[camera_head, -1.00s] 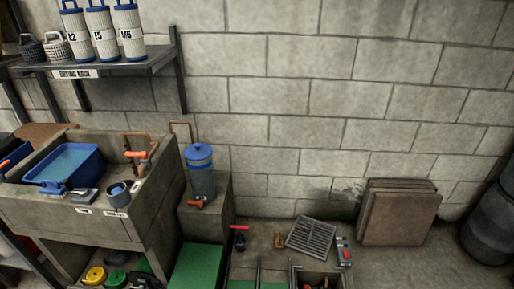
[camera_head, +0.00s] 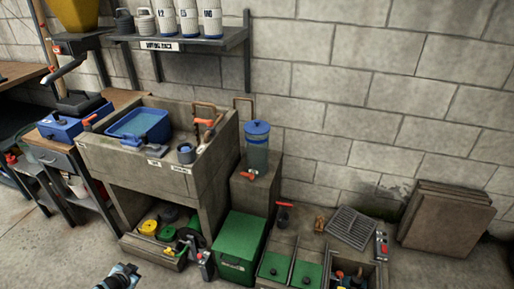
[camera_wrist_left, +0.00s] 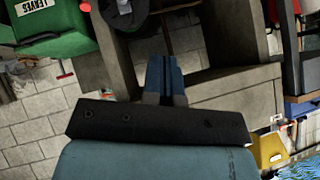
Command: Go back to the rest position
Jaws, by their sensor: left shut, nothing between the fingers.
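My left gripper (camera_head: 120,278) shows at the bottom edge of the head view, in front of the concrete sink stand, with nothing held. In the left wrist view its blue-grey fingers (camera_wrist_left: 165,80) are together and empty, apart from the things around them. My right gripper is not in the head view.
A concrete sink (camera_head: 105,150) with a blue basin (camera_head: 140,124) stands left of centre. A green bin (camera_head: 240,248), labelled LEAVES in the wrist view (camera_wrist_left: 45,28), stands on the floor. A blue-lidded canister (camera_head: 257,150) stands on a block. Floor at lower left (camera_head: 50,250) is clear.

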